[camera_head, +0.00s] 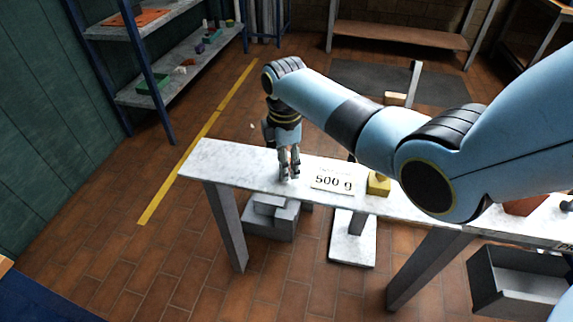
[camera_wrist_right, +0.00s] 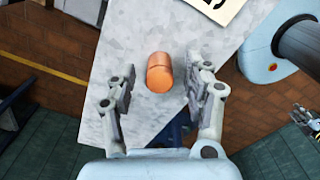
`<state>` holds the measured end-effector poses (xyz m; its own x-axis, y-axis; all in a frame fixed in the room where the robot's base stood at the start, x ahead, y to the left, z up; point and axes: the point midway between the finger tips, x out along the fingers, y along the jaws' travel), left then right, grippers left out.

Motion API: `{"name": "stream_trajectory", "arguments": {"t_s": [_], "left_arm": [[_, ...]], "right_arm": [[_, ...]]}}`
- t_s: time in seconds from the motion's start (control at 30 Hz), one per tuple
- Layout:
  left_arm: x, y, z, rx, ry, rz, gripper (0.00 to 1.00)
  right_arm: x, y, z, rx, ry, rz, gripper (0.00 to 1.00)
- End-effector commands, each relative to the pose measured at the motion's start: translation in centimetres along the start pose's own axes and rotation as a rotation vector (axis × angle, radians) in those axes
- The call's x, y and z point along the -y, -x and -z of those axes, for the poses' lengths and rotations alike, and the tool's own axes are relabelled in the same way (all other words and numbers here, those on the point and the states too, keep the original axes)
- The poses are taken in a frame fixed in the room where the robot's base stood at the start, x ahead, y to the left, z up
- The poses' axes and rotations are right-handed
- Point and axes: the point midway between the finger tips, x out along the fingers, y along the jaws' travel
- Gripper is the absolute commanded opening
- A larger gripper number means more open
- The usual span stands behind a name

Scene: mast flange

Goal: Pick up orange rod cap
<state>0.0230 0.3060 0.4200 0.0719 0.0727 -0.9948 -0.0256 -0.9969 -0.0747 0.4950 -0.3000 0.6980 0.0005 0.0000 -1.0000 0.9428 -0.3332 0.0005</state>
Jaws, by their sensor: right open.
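The orange rod cap (camera_wrist_right: 159,73) is a short rounded cylinder on the pale stone-like bench top (camera_wrist_right: 215,45), as seen in the right wrist view. My right gripper (camera_wrist_right: 160,80) is open, with one finger on each side of the cap and a visible gap to each. In the head view my right gripper (camera_head: 289,175) points down at the bench top near its left end, and its fingers mostly hide the cap. A small dark gripper (camera_wrist_right: 300,115) at the right edge of the wrist view seems to be my left one; its jaws are too small to judge.
A white card reading 500 g (camera_head: 333,180) is on the bench to the right of my right gripper. A yellow block (camera_head: 378,184) stands beyond the card. A shelf unit (camera_head: 190,62) stands at the back left.

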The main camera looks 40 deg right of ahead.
Motion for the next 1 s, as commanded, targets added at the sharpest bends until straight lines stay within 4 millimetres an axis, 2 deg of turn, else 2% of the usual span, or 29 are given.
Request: {"name": "stream_trajectory", "arguments": {"t_s": [0.03,0.4,0.63,0.77,0.87,1.0], "left_arm": [[0.0,0.0,0.0,0.000,0.000,0.000,0.40],[0.0,0.0,0.1,-0.001,0.000,0.000,0.40],[0.1,0.1,0.1,-0.001,0.000,0.001,0.40],[0.1,0.3,0.1,-0.002,0.000,0.001,0.40],[0.1,0.8,0.2,-0.003,0.000,0.001,0.40],[0.2,1.6,0.5,-0.006,0.000,0.001,0.40]], "right_arm": [[0.0,0.0,0.0,0.000,0.000,0.000,0.49],[0.0,0.0,0.0,0.000,0.000,0.001,0.03],[0.0,0.1,0.0,0.000,0.000,0.000,0.02],[0.0,0.8,0.0,0.000,0.000,0.000,0.02],[0.0,2.0,0.0,0.000,0.000,-0.001,0.02],[0.2,4.7,-0.2,0.001,0.000,-0.002,0.02]]}}
